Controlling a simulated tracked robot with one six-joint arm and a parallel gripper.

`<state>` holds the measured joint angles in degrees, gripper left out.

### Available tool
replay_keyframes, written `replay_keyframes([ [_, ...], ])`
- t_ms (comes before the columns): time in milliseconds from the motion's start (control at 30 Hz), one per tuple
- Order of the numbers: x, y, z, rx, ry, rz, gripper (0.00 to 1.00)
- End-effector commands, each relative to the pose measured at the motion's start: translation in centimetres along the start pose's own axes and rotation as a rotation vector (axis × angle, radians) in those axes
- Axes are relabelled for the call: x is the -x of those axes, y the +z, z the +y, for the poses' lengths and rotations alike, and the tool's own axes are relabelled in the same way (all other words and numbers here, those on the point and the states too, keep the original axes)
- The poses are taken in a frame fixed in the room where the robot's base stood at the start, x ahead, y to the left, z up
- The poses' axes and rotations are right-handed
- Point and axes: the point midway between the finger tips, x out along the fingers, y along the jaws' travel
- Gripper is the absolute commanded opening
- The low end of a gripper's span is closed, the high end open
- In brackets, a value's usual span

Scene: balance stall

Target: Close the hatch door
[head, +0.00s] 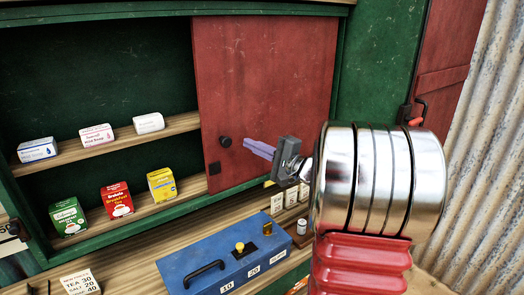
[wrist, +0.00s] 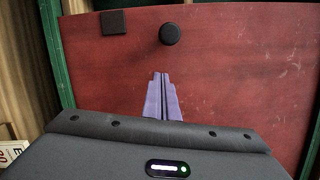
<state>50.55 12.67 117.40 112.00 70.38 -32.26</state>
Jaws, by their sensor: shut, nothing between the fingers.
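The red hatch door (head: 275,85) covers the right part of the green-framed cupboard in the head view; the left part stands open. A round black knob (head: 225,142) sits near the door's left edge, with a small dark square block (head: 214,168) below it. My gripper (head: 250,147) is shut and empty, its lilac fingers just right of the knob. In the wrist view the red door (wrist: 230,70) fills most of the picture. The knob (wrist: 171,34) lies beyond the fingertips (wrist: 161,76). I cannot tell whether the fingertips touch the door.
Several boxes stand on the open cupboard's shelves, including a green box (head: 68,217), a red box (head: 117,201) and a yellow box (head: 162,185). A blue cash box (head: 222,255) with a black handle rests on the wooden counter below. Small weights (head: 290,196) stand beside it.

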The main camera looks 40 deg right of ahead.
Motion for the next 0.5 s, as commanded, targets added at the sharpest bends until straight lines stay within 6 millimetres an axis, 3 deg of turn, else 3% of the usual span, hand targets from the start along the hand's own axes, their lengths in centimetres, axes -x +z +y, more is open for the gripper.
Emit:
replay_keyframes([
  [200, -0.5, 2.7, -0.1, 0.002, 0.000, -0.002, 0.00],
  [500, -0.7, 3.7, 0.0, 0.000, 0.000, 0.001, 0.00],
])
